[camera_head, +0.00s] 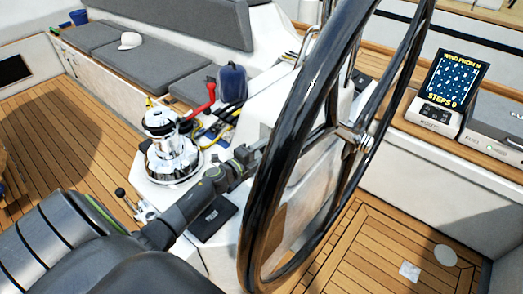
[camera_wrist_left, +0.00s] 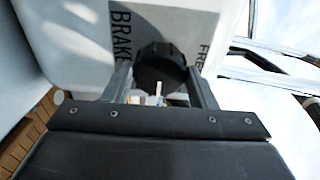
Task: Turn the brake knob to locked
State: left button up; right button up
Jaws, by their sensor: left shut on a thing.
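The brake knob (camera_wrist_left: 160,65) is a black, scalloped round knob on a white panel in the left wrist view. Dark lettering "BRAKE" (camera_wrist_left: 120,35) stands to its left, and partly cut-off lettering beginning "FRE" (camera_wrist_left: 205,60) to its right. A small pale mark shows at the knob's lower edge; I cannot tell its setting. My left gripper (camera_wrist_left: 160,84) has one finger on each side of the knob and is shut on it. In the head view my left gripper (camera_head: 252,153) reaches the pedestal behind the steering wheel; the knob is not distinguishable there. My right gripper is not in view.
The large black steering wheel (camera_head: 262,160) stands close right of my left gripper. A chrome winch (camera_head: 170,150), a red handle (camera_head: 207,98) and a blue container (camera_head: 232,82) are left of it. A display (camera_head: 455,80) stands at the right. Wooden deck (camera_head: 95,110) is open at left.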

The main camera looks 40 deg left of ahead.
pick_arm(q)
jog(key=m, duration=0.5)
jog(key=shift+m+p, duration=0.4)
dwell(0.4)
jog(key=o, duration=1)
jog(key=shift+c, duration=0.2)
jog(key=shift+s, duration=0.1)
jog(key=s+a+r+b, duration=0.1)
jog(key=s+b, duration=0.2)
jog(key=s, duration=0.5)
jog(key=s+a+r+b, duration=0.1)
jog(key=s+b, duration=0.2)
jog(key=s, duration=0.6)
jog(key=shift+a+b, duration=0.25)
jog(key=shift+b, duration=0.05)
jog(key=shift+r, duration=0.1)
